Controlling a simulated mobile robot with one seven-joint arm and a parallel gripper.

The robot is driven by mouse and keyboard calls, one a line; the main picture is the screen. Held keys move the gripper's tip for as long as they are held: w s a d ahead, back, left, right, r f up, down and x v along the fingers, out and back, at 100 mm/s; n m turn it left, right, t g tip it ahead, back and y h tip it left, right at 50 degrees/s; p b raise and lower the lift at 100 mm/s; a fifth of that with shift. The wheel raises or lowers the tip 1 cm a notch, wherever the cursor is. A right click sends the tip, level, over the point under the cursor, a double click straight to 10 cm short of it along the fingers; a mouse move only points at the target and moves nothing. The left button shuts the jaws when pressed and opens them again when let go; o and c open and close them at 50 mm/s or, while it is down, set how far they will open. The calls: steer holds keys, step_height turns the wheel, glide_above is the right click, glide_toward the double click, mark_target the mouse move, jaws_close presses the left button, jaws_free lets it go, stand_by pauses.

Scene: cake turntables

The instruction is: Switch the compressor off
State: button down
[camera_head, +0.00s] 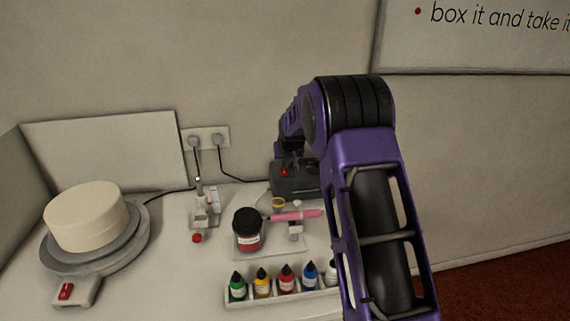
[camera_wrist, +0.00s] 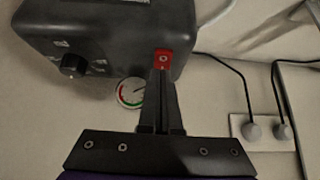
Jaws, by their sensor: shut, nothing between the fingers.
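The compressor (camera_head: 297,183) is a dark grey box against the back wall; it fills the upper left of the wrist view (camera_wrist: 95,35). Its red switch (camera_wrist: 163,56) sits near the box's right front edge in the wrist view and shows as a small red spot in the head view (camera_head: 284,172). A small pale mark shows on it; I cannot tell which way it is set. My gripper (camera_wrist: 163,75) is shut and empty, its fingertips right at the switch's lower edge. I cannot tell whether they touch it. In the head view, my arm partly hides the compressor.
A black knob (camera_wrist: 74,66) and a round gauge (camera_wrist: 131,93) are near the switch. Wall sockets (camera_head: 206,138) hold two plugs with black cables. A pink airbrush (camera_head: 296,215), a dark-lidded jar (camera_head: 248,229) and a rack of bottles (camera_head: 262,283) stand in front. A cake (camera_head: 86,218) is at left.

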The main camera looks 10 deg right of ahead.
steer(key=r+p, duration=0.1)
steer(key=r, duration=0.1)
steer(key=s+r+p, duration=0.1)
steer(key=r, duration=0.1)
steer(key=shift+r, duration=0.4)
steer(key=s+r, duration=0.5)
steer(key=s, duration=0.2)
steer(key=shift+s+b, duration=0.25)
steer(key=shift+b, duration=0.05)
steer(key=shift+r, duration=0.1)
